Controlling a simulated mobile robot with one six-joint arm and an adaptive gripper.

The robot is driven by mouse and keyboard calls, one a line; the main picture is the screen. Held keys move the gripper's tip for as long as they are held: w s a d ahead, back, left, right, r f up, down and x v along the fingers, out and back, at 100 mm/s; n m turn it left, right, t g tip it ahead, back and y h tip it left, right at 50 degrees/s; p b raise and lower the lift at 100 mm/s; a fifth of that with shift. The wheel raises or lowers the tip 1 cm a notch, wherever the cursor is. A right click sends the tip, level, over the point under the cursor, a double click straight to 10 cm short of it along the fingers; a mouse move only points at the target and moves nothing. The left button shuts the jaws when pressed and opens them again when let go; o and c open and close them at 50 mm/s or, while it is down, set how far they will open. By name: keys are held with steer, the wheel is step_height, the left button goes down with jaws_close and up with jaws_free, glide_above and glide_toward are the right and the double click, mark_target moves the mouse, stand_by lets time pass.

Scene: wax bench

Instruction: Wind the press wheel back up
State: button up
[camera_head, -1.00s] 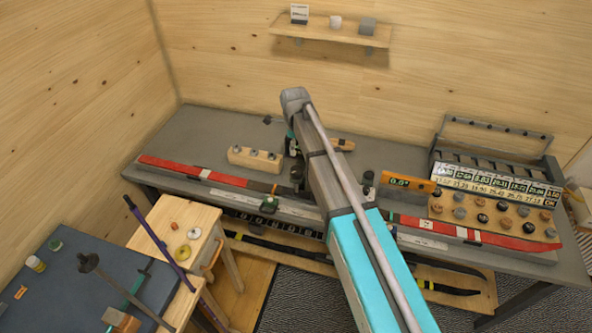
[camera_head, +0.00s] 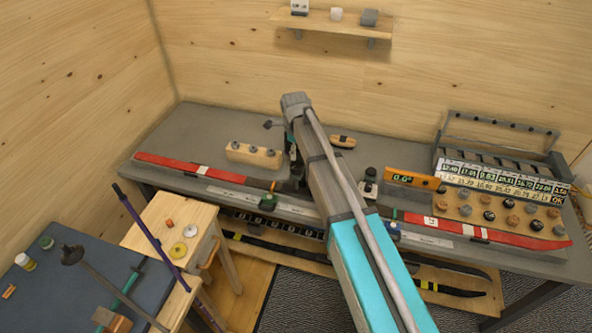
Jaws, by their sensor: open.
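My grey and cyan arm crosses the middle of the view, its far end over the bench. My gripper (camera_head: 296,172) is mostly hidden beside and behind the arm, low near the red ski (camera_head: 190,169); its fingers cannot be made out clearly. A dark upright (camera_head: 292,142) with a little green stands close against the arm's left side, and a small grey knob (camera_head: 268,125) sticks out left of it. I cannot tell whether this is the press and its wheel. A dark round-topped fixture (camera_head: 369,181) stands right of the arm. Contact with any wheel is hidden.
A wooden block (camera_head: 254,155) sits left of the arm on the grey bench (camera_head: 210,125). An orange level (camera_head: 410,179), a rack (camera_head: 497,132) and a board of corks (camera_head: 462,209) are at right. A wooden stool (camera_head: 165,210) is in front, left.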

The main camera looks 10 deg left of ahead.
mark_target(296, 165)
steer(key=shift+w+f+b, duration=0.15)
steer(key=shift+f+b, duration=1.85)
steer(key=shift+f, duration=0.15)
steer(key=shift+w+f+b, duration=0.1)
steer(key=shift+f+b, duration=1.85)
steer(key=shift+f, duration=0.2)
steer(key=c, duration=1.1)
steer(key=shift+n, duration=0.3)
